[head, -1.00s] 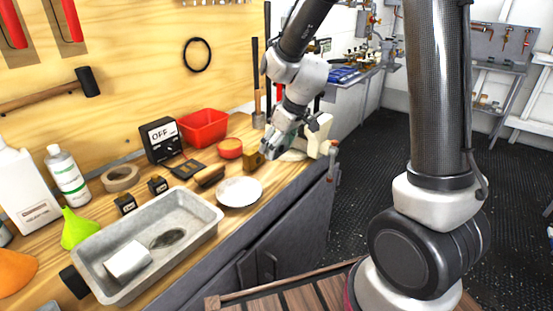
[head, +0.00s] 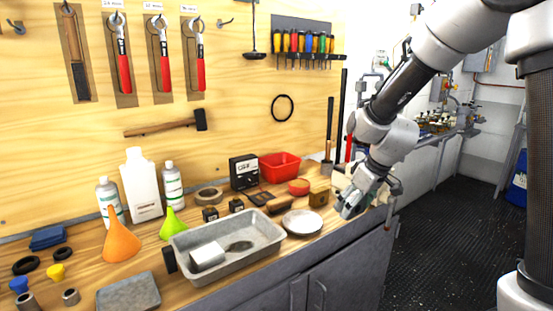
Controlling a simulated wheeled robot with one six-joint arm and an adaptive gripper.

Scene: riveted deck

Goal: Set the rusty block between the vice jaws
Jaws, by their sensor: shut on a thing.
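My gripper (head: 346,208) is at the right end of the bench, pointing down in front of the pale vice (head: 340,182). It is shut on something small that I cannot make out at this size. My gripper and wrist hide most of the vice, so its jaws and the gap between them cannot be seen. A brown block (head: 319,197) stands on the bench just left of the gripper, apart from it; I cannot tell whether it is rusty.
A white plate (head: 302,223) and a grey metal tray (head: 186,273) with a white block (head: 207,256) lie to the left. A red bin (head: 280,166) stands behind. Bottles, funnels and small parts crowd the left bench. Little bench top is free near the gripper.

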